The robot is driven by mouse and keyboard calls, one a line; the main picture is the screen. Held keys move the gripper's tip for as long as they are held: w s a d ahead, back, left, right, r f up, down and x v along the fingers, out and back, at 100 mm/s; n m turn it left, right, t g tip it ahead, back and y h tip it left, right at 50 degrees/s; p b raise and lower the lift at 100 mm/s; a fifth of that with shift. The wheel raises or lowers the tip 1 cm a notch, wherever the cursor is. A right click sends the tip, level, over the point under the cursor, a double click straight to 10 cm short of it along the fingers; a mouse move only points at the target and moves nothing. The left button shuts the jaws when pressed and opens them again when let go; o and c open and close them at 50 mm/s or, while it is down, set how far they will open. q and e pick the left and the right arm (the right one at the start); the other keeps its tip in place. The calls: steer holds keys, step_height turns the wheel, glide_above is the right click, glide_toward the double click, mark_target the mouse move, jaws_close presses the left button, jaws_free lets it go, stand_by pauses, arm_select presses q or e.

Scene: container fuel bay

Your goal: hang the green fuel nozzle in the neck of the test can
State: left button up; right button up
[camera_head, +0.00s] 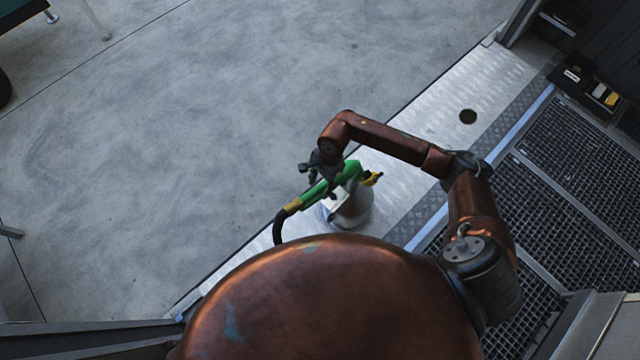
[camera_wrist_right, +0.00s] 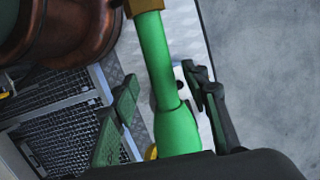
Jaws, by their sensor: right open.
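The green fuel nozzle (camera_head: 315,193) lies slanting over the test can (camera_head: 351,210), a pale grey can standing on the metal strip. The nozzle has a yellow collar, a black hose at its lower left and a yellow part at its right end. My right gripper (camera_head: 324,178) is at the nozzle. In the right wrist view the gripper (camera_wrist_right: 163,80) is open, its fingers on either side of the green nozzle body (camera_wrist_right: 158,65). The can's neck is hidden, and I cannot tell whether the spout is in it. My left gripper is not in view.
Grating (camera_head: 575,160) lies to the right, with a dark tray of small items (camera_head: 603,95) beyond. The concrete floor (camera_head: 190,120) at left is mostly clear.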

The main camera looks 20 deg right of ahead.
step_height(320, 180, up, 12)
steer(key=d, duration=0.2)
steer(key=shift+w, duration=0.4)
steer(key=shift+d, duration=0.1)
steer(key=shift+c, duration=0.4)
